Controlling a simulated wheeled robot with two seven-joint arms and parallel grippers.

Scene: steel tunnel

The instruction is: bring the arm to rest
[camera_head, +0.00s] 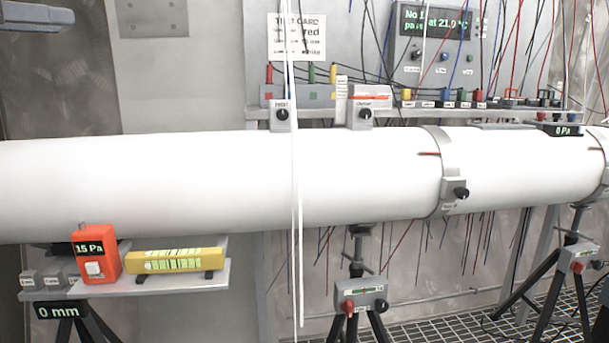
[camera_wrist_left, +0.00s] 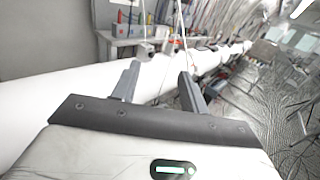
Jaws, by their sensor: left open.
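My left gripper shows in the left wrist view (camera_wrist_left: 160,71) with its two dark grey fingers spread apart and nothing held between them. In the head view only a small grey part of my left gripper (camera_head: 55,14) shows at the top left corner, above the pipe and clear of it. The rest of that arm is cut off by the picture edge. My right gripper is in neither view.
A long white pipe (camera_head: 150,180) crosses the view. Below it a shelf (camera_head: 150,289) bears an orange 15 Pa gauge (camera_head: 93,256) and a yellow level (camera_head: 176,261). White cords (camera_head: 296,200) hang before the pipe. Tripods (camera_head: 362,300) stand below; wires hang behind.

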